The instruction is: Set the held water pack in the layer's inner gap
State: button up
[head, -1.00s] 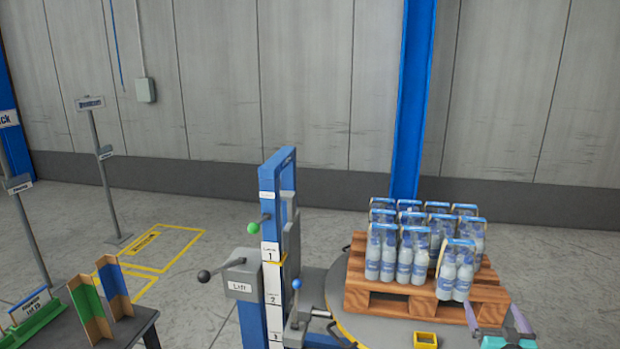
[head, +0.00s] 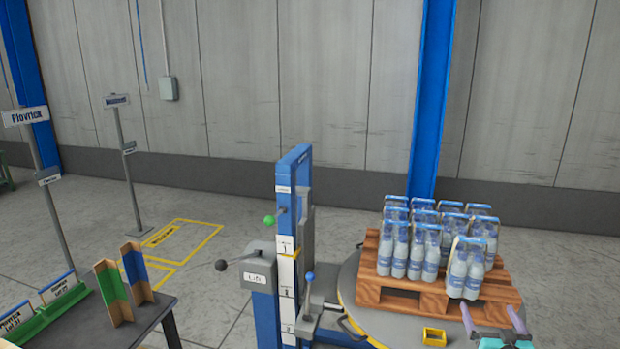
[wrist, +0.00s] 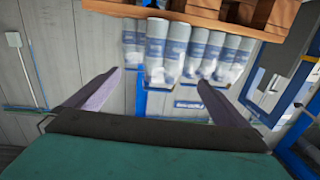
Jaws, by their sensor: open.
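Several water packs, each of clear bottles with blue labels and a blue top band, stand on a wooden pallet (head: 390,299). One water pack (head: 465,270) stands at the pallet's front right, nearer than the others and slightly tilted in the picture. Other packs (head: 400,250) stand behind and left of it, and I cannot make out the inner gap between them. My gripper (head: 488,312) is open and empty, in front of the front right pack and apart from it. The wrist view shows its two spread fingers (wrist: 155,85) with nothing between them and bottles (wrist: 178,50) beyond.
The pallet rests on a round grey turntable (head: 365,318) with a small yellow block (head: 434,337) on it. A blue lift post (head: 293,200) with levers stands left of it. A table (head: 150,318) with green and blue angle pieces is at lower left. Open floor lies behind.

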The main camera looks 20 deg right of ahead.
jog(key=w+a+f+n+t+y+b, duration=0.1)
jog(key=w+a+f+y, duration=0.2)
jog(key=w+a+f, duration=0.5)
jog(key=w+a+f+n+y+b, duration=0.1)
jog(key=w+a+f+y, duration=0.2)
jog(key=w+a, duration=1)
jog(key=a+f+g+y+b, duration=0.1)
jog(key=a+f+g, duration=0.3)
jog(key=a+f, duration=1.35)
jog(key=s+a+f+n+g+b, duration=0.1)
jog(key=s+a+f+g, duration=0.7)
jog(key=s+a+f, duration=0.75)
jog(key=s+a+f+n+g+y, duration=0.1)
jog(key=s+g, duration=0.4)
jog(key=s, duration=0.5)
jog(key=s+a+f+n+g+y, duration=0.1)
jog(key=s+g, duration=0.4)
jog(key=s, duration=0.6)
jog(key=a+n, duration=0.1)
jog(key=a, duration=0.1)
jog(key=shift+a, duration=0.3)
